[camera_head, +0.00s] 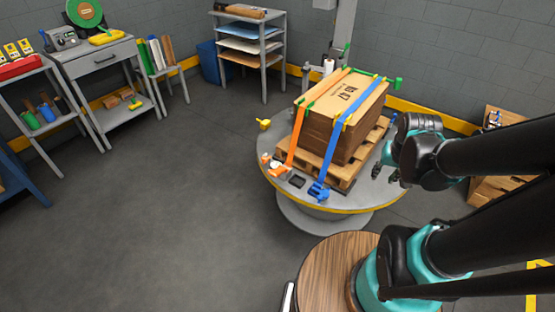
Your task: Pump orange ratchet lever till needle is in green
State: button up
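The orange ratchet (275,166) sits at the front left rim of the round grey turntable (310,206), at the lower end of the orange strap (299,130). Its lever position is too small to tell. A small pale patch on it may be the gauge; no needle or green zone can be made out. The strap runs over a stack of brown cardboard (340,138) on a wooden pallet. My gripper (385,172) hangs at the right edge of the turntable, right of the pallet and well apart from the orange ratchet. Its fingers are dark and partly hidden by the wrist.
A blue ratchet (318,191) with a blue strap (335,150) sits right of the orange one, with a small dark block (297,181) between. A yellow piece (264,124) stands at the left rim. The floor left of the turntable is clear.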

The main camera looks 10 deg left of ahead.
jog(key=shift+m+g, duration=0.4)
jog(key=shift+m, duration=0.1)
jog(key=w+a, duration=0.4)
jog(key=w, duration=0.1)
jog(key=w+a+r, duration=0.1)
jog(key=w+a, duration=0.1)
jog(key=w, duration=0.1)
jog(key=shift+a, duration=0.3)
grip_shut()
jog(key=w+a+f+m, duration=0.1)
jog(key=w+a+f, duration=0.1)
jog(key=w+a, duration=0.75)
jog(key=a+f+m+g, duration=0.1)
jog(key=a+f, duration=0.4)
jog(key=a, duration=0.6)
jog(key=w+a+f+m, duration=0.1)
jog(key=a+f, duration=0.4)
jog(key=a, duration=0.6)
jog(key=shift+w+a+g+h, duration=0.25)
jog(key=shift+a+g+h, duration=0.05)
jog(key=shift+a+g, duration=0.1)
